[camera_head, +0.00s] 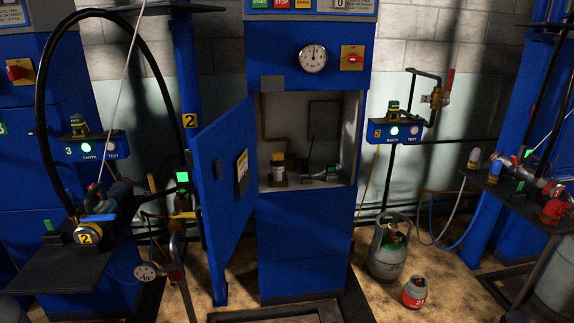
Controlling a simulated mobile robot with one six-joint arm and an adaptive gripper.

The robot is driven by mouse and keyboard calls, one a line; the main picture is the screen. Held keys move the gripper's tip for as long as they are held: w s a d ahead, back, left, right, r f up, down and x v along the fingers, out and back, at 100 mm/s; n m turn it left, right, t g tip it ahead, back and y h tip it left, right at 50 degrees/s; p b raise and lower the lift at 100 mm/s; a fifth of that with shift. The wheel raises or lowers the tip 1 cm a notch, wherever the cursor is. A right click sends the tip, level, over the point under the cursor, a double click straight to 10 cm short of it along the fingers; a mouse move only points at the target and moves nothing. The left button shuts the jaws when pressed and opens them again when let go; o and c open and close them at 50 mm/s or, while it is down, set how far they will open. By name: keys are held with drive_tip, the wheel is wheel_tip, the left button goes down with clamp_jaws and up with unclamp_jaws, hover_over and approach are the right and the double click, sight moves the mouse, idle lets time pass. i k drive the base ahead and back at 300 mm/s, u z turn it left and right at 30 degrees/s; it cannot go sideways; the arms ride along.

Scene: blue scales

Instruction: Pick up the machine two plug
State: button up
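A small green and dark plug-like piece (393,109) stands on top of a blue box (395,131) marked 2, on the right of the central blue machine. A similar green and dark piece (78,126) stands on another blue box (95,146), marked 3, at the left. A round yellow label with a 2 (86,238) sits on the fitting at the end of a black hose on the left shelf. I cannot tell for certain which piece is the machine two plug. My gripper is not in view.
The central cabinet (306,235) has its blue door (224,200) swung open to the left. A grey gas cylinder (388,255) and a small red and grey one (416,292) stand on the floor at right. Dark shelves (50,275) with fittings jut out on both sides.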

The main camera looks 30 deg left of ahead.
sight(304, 166)
drive_tip(key=u, duration=0.75)
drive_tip(key=i, duration=0.9)
drive_tip(key=u, duration=0.6)
